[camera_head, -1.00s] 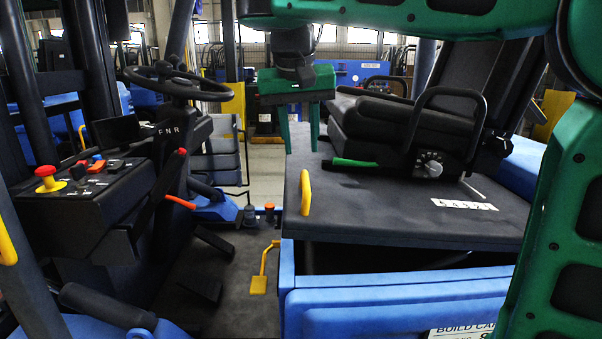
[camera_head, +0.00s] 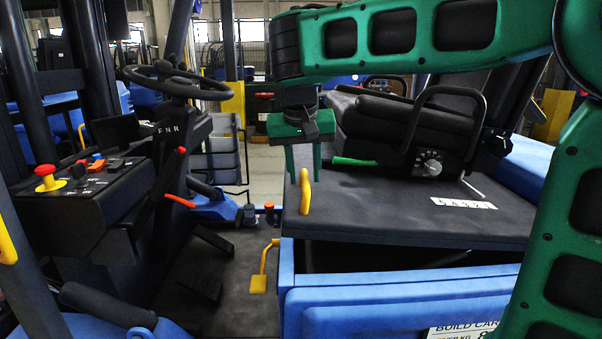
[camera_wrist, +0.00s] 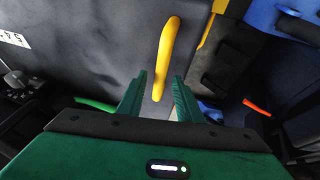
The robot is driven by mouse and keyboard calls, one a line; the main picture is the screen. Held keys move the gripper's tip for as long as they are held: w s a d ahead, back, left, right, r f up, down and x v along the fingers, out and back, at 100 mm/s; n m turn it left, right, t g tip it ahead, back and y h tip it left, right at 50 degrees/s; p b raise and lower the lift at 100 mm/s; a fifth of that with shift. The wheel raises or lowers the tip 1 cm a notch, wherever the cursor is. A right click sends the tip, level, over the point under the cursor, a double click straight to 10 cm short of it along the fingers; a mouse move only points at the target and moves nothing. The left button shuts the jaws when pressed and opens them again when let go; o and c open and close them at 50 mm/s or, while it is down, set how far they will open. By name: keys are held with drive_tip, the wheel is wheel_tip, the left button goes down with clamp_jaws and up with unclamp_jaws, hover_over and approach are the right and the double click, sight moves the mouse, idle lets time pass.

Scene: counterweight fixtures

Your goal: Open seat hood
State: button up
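The seat hood (camera_head: 365,212) is a dark grey panel that bears the black seat (camera_head: 385,125). A yellow handle (camera_head: 305,192) stands at its left edge. In the wrist view the handle (camera_wrist: 166,55) runs up from between the fingertips. My green gripper (camera_head: 304,178) points down just above and behind the handle; in the wrist view it (camera_wrist: 160,90) is open, with the handle's near end between or just beyond the fingers. I cannot tell whether a finger touches it. A dark gap shows under the hood's front edge, above the blue body (camera_head: 400,305).
A green lever (camera_head: 353,161) lies beside the seat, close to my gripper. The black armrest loop (camera_head: 445,95) rises at the right. The steering wheel (camera_head: 175,82) and control console (camera_head: 85,195) stand at the left.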

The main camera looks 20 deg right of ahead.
clamp_jaws()
drive_tip(key=shift+r, duration=0.15)
